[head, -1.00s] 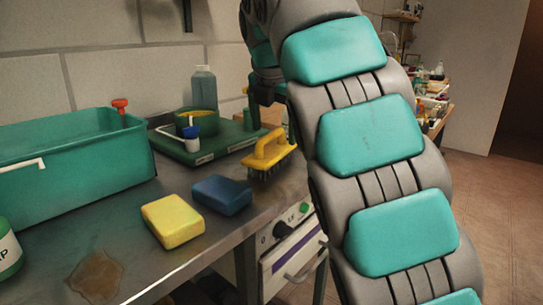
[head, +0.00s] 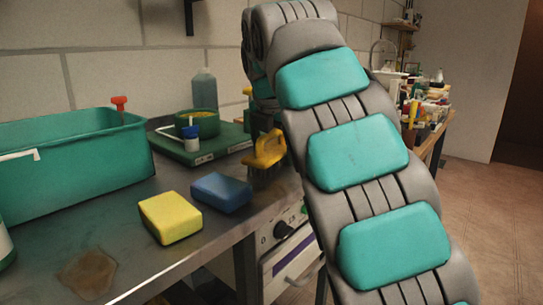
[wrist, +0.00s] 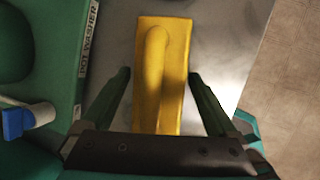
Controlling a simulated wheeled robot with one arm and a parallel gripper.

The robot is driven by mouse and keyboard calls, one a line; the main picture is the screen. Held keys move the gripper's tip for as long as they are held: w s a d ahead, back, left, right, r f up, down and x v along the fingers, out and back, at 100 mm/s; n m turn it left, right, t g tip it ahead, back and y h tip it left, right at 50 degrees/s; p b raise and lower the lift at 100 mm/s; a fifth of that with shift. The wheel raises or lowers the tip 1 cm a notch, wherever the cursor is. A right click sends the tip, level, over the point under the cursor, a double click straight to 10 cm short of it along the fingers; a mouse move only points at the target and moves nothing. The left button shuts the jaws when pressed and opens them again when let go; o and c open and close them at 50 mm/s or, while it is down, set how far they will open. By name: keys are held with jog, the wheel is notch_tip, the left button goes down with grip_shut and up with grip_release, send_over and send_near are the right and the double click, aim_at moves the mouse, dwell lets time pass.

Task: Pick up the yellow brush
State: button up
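The yellow brush (head: 265,150) stands bristles down near the front edge of the metal counter, partly hidden behind my arm in the head view. In the wrist view the yellow brush (wrist: 172,75) lies below my gripper (wrist: 159,75), its raised handle running lengthwise between the two green fingers. The fingers are spread, one on each side, with a gap to the left of the brush and a narrower one to the right. I cannot tell how high the fingertips are above it. In the head view the gripper is mostly hidden by my arm.
A blue sponge (head: 221,192) and a yellow sponge (head: 170,217) lie left of the brush. A large green tub (head: 75,165) stands at left. The counter's front edge is close.

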aim_at(273, 132)
jog(key=c, duration=1.2)
jog(key=shift+w+r, duration=0.1)
jog(key=shift+r, duration=0.15)
jog(key=shift+r, duration=0.7)
jog(key=shift+r+p, duration=0.95)
jog(key=shift+p, duration=0.05)
jog(key=shift+s+d+f+b, duration=0.1)
jog(key=shift+s+d+b, duration=0.25)
jog(key=shift+s, duration=0.2)
jog(key=shift+s+d+b, duration=0.25)
jog(key=shift+s+d, duration=0.05)
jog(key=shift+s, duration=0.2)
jog(key=s+d, duration=0.2)
jog(key=s, duration=0.1)
jog(key=s+d+r+b, duration=0.1)
jog(key=s+d, duration=0.2)
jog(key=s, duration=0.1)
jog(key=s+d+b, duration=0.1)
jog(key=s+d, duration=0.1)
jog(key=s, duration=0.2)
jog(key=shift+s+d+r, duration=0.25)
